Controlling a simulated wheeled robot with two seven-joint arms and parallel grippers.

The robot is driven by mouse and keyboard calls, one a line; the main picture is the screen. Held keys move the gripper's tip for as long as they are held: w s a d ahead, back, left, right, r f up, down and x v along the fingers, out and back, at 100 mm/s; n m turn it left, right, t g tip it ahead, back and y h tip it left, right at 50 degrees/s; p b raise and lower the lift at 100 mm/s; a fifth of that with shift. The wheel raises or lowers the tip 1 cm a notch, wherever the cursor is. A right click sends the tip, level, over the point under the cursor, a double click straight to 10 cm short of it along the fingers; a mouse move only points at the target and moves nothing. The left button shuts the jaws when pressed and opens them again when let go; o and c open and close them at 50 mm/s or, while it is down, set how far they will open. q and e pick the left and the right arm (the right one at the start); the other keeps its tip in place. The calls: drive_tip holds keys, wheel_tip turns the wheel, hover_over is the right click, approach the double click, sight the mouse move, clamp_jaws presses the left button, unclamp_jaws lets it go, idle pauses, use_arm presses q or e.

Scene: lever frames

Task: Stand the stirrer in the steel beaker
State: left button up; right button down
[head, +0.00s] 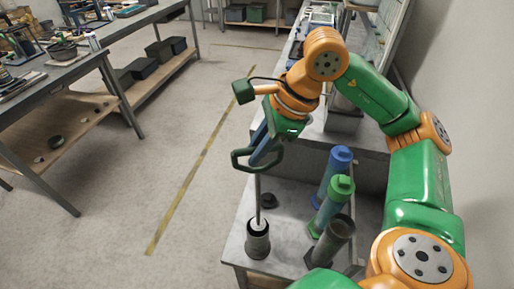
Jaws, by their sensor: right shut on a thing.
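My right gripper (260,160) is shut on the upper end of a thin grey stirrer (258,196). The stirrer hangs nearly upright. A grey metal cup, which looks like the steel beaker (257,245), stands upright near the table's left front corner. The stirrer's lower end meets a pale shape at the mouth of this beaker. From this angle I cannot tell how deep the end sits inside or whether it touches the bottom. My left gripper is not in view.
A blue cylinder (335,172), a green cylinder (332,203) and an open dark grey cylinder (333,241) stand right of the beaker. Floor lies open to the left.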

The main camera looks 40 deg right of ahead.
sight(260, 168)
drive_tip(key=shift+w, duration=0.2)
drive_tip(key=shift+s+f, duration=0.1)
drive_tip(key=shift+f+b, duration=0.3)
drive_tip(key=shift+b, duration=0.05)
drive_tip(key=shift+f+b, duration=3.25)
drive_tip(key=shift+f, duration=0.15)
wheel_tip(260, 168, down, 8)
drive_tip(key=b, duration=0.7)
drive_tip(key=shift+r, duration=0.25)
